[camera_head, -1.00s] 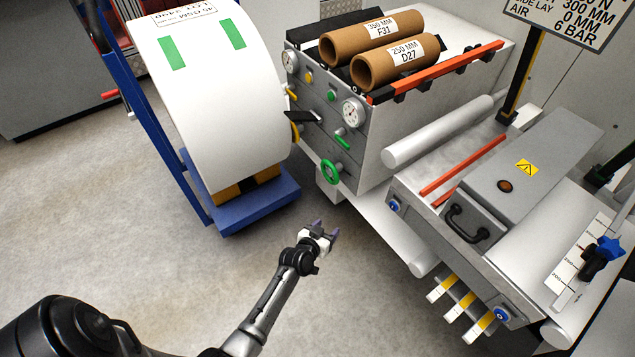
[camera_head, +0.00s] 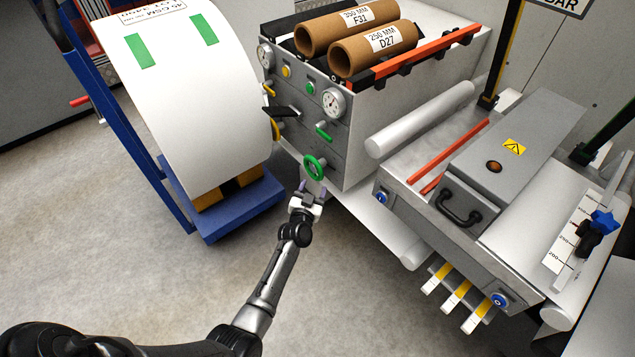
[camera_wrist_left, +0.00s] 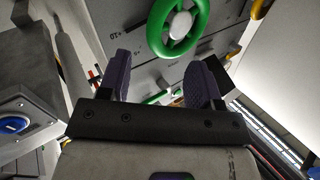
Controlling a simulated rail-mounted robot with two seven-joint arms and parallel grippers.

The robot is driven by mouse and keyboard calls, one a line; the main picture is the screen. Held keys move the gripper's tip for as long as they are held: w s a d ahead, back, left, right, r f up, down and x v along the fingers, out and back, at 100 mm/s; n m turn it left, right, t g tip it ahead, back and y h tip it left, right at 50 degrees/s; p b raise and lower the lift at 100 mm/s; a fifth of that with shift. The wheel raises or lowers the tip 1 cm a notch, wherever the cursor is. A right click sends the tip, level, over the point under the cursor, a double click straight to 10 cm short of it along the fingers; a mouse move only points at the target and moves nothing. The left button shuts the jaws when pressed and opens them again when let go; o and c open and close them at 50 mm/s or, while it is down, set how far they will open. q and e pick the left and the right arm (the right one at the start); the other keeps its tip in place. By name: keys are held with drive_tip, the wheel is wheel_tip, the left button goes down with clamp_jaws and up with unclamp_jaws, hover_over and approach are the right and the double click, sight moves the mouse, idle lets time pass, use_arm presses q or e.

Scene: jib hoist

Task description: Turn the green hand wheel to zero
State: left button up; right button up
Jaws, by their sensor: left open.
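The green hand wheel (camera_head: 314,167) sits low on the front face of the grey machine panel (camera_head: 335,150). It also shows at the top of the left wrist view (camera_wrist_left: 181,28), with a light hub and a scale with marks on the panel beside it. My left gripper (camera_head: 313,187) is open and empty, just below the wheel in the head view. In the left wrist view its two dark fingers (camera_wrist_left: 162,80) stand apart, with the wheel beyond their tips and not between them. My right gripper is not in view.
A green lever (camera_head: 324,132), yellow handles and gauges (camera_head: 333,104) are on the same panel. A large white roll (camera_head: 190,90) on a blue stand (camera_head: 240,212) is at left. A grey guarded unit (camera_head: 510,160) is at right. The floor in front is clear.

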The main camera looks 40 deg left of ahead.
sight(318, 176)
use_arm(q)
drive_tip(key=b+x, duration=0.1)
drive_tip(key=x, duration=0.2)
drive_tip(key=shift+w+a+f+b, duration=0.1)
drive_tip(key=shift+w+f+b, duration=0.15)
drive_tip(key=shift+b, duration=0.1)
drive_tip(key=shift+w+a+r+b, duration=0.2)
drive_tip(key=shift+w+a+b, duration=0.1)
drive_tip(key=shift+w, duration=0.4)
